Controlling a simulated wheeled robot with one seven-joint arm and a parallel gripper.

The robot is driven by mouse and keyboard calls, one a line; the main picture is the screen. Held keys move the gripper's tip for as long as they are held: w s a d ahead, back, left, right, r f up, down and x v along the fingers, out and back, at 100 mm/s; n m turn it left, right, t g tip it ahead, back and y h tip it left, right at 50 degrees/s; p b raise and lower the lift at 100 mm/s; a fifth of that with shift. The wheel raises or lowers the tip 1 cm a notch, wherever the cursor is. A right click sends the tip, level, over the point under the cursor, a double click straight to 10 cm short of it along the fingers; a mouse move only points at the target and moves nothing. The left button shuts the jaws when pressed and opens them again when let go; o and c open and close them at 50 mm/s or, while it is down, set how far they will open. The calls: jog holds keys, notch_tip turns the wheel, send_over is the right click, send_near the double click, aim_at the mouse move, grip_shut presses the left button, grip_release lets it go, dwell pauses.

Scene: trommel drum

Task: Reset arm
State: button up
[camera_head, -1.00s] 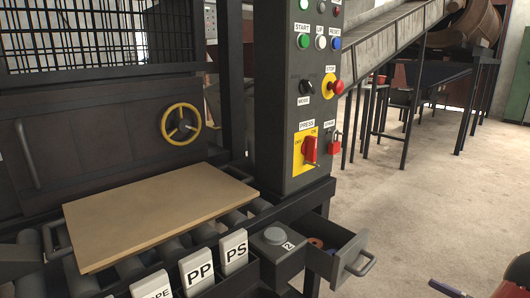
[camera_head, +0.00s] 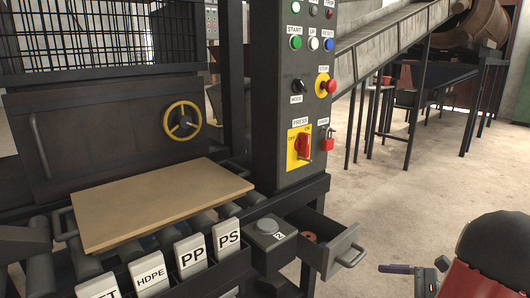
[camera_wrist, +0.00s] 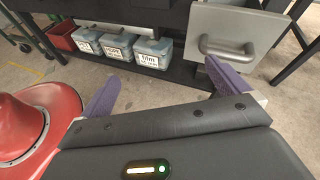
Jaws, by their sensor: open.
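My gripper (camera_wrist: 165,88) is open, with its two purple fingers wide apart and nothing between them in the wrist view. In the head view my gripper (camera_head: 416,270) is at the lower right, in front of and to the right of the open drawer (camera_head: 346,242). The drawer's grey front and handle (camera_wrist: 228,48) show close beyond the right finger in the wrist view. I cannot tell whether the finger touches it. My red and dark arm (camera_head: 490,255) fills the lower right corner of the head view.
A control column (camera_head: 290,100) with buttons and a red switch (camera_head: 303,146) stands behind the drawer. A tan board (camera_head: 160,204) lies on rollers at left. Labelled blocks, including PS (camera_head: 228,237), stand in front. Bins (camera_wrist: 152,53) sit low under the frame. Open floor lies at right.

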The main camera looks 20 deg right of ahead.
jog(key=w+a+r+n+g+h, duration=0.1)
jog(key=a+r+n+g+h, duration=0.15)
jog(key=a+n+g, duration=0.95)
jog(key=s+a+r+n+t+h, duration=0.2)
jog(key=s+a+n+t+h, duration=0.1)
jog(key=a+n, duration=0.3)
jog(key=s+a+r+n+t+h, duration=0.3)
jog(key=a+n+t+h, duration=0.1)
jog(key=a+n, duration=0.3)
jog(key=a, duration=0.2)
jog(key=shift+s+a+h, duration=0.25)
jog(key=shift+a+h, duration=0.1)
jog(key=shift+a, duration=0.05)
jog(key=shift+r, duration=0.1)
